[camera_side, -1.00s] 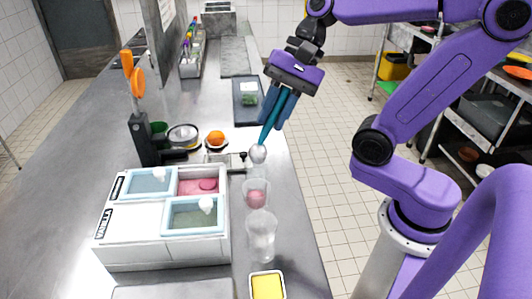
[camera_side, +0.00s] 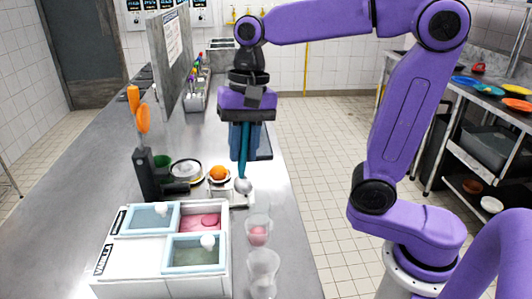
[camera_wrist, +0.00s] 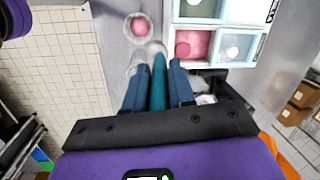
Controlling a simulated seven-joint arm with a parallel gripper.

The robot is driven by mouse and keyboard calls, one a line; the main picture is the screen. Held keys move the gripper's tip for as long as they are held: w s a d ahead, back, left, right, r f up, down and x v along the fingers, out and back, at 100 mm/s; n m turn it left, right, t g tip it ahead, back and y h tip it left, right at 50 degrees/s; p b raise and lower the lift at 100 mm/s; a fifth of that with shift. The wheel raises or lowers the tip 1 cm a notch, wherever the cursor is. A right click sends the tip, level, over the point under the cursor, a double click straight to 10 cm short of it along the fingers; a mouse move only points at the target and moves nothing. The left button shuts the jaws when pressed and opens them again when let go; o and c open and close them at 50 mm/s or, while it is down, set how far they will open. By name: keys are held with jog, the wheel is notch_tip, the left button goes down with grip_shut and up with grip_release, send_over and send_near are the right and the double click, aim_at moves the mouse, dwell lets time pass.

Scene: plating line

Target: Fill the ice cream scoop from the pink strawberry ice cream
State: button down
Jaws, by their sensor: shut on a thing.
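My gripper (camera_side: 243,148) is shut on the teal handle of the ice cream scoop (camera_side: 243,185). The scoop hangs almost upright, metal bowl down, above the counter behind and right of the ice cream box (camera_side: 135,250). It also shows in the wrist view, its teal handle (camera_wrist: 159,82) between the fingers. The pink strawberry ice cream (camera_side: 203,222) lies in the box's uncovered back right compartment, with a rounded lump on it. In the wrist view, the pink ice cream (camera_wrist: 194,46) is right of the scoop. I cannot tell whether the bowl holds anything.
Light-blue-framed lids (camera_side: 150,218) with white knobs cover neighbouring compartments. A clear cup with a pink ball (camera_side: 258,236) and another clear cup (camera_side: 263,272) stand right of the box. An orange (camera_side: 217,173) on a dish, a pan and a dark utensil holder (camera_side: 147,172) are behind.

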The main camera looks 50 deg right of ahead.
jog(key=w+a+n+t+h, duration=0.1)
jog(key=w+a+n+h, duration=0.2)
jog(key=w+a+h, duration=0.6)
jog(key=shift+s+a+f+y, duration=0.35)
jog(key=shift+f+y, duration=0.1)
jog(key=shift+f, duration=1.25)
jog(key=shift+s+a+f+y, duration=0.2)
jog(key=shift+a+f+y, duration=0.2)
jog(key=shift+f, duration=1.25)
jog(key=shift+s+a+f+y, duration=0.35)
jog(key=shift+f+y, duration=0.1)
jog(key=shift+f, duration=1.25)
jog(key=shift+w+f, duration=0.1)
jog(key=shift+f, duration=0.5)
jog(key=shift+d, duration=0.2)
jog(key=shift+d+f, duration=0.15)
jog(key=shift+d, duration=0.1)
jog(key=shift+w+d+r, duration=0.2)
jog(key=shift+w+d, duration=0.1)
jog(key=shift+d, duration=0.45)
